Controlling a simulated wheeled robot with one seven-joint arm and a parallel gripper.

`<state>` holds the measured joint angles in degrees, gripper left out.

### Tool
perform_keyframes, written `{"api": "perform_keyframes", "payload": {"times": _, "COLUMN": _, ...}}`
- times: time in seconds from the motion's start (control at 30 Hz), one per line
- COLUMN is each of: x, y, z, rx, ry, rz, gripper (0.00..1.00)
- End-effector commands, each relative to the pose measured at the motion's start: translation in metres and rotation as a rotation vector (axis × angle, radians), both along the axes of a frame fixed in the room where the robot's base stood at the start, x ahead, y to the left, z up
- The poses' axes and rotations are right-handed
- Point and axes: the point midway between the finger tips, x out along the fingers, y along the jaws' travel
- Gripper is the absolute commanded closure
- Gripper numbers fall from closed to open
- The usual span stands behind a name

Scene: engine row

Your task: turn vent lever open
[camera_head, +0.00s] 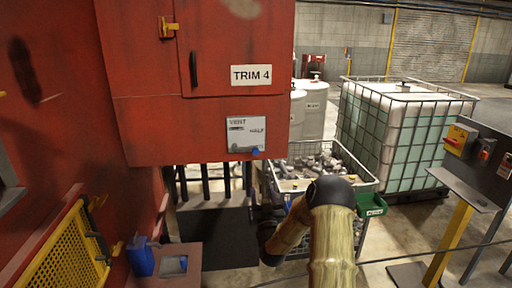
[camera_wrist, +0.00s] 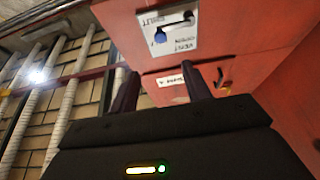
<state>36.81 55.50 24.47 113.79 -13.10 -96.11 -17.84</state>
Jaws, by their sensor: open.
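The vent plate (camera_head: 237,133) is a pale panel low on the red cabinet, marked VENT. Its lever has a blue knob (camera_head: 256,152) at the plate's lower edge. In the wrist view the vent plate (camera_wrist: 181,44) appears upside down, with a dark lever arm ending in the blue knob (camera_wrist: 160,37). My gripper (camera_wrist: 162,80) is open and empty. Its two dark fingers point toward the red cabinet, and the knob shows beyond them, apart from both. My gripper does not show in the head view.
The red cabinet (camera_head: 205,105) carries a TRIM 4 label (camera_head: 251,75) and a black door handle (camera_head: 194,69). A wire bin of metal parts (camera_head: 367,185) and a caged tank (camera_head: 385,150) stand to the right. A yellow grille (camera_head: 62,250) is at lower left.

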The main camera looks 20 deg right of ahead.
Motion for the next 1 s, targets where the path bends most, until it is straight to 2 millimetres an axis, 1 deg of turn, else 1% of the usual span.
{"api": "perform_keyframes", "payload": {"times": 0.3, "x": 0.000, "y": 0.000, "z": -0.001, "rx": 0.000, "ry": -0.001, "rz": 0.000, "gripper": 0.52}}
{"api": "perform_keyframes", "payload": {"times": 0.47, "x": 0.007, "y": -0.002, "z": 0.003, "rx": 0.000, "ry": -0.001, "rz": 0.000, "gripper": 0.52}}
{"api": "perform_keyframes", "payload": {"times": 0.57, "x": 0.017, "y": -0.004, "z": 0.009, "rx": -0.001, "ry": -0.002, "rz": 0.000, "gripper": 0.52}}
{"api": "perform_keyframes", "payload": {"times": 1.0, "x": 0.074, "y": -0.020, "z": 0.034, "rx": -0.001, "ry": -0.001, "rz": 0.001, "gripper": 0.52}}
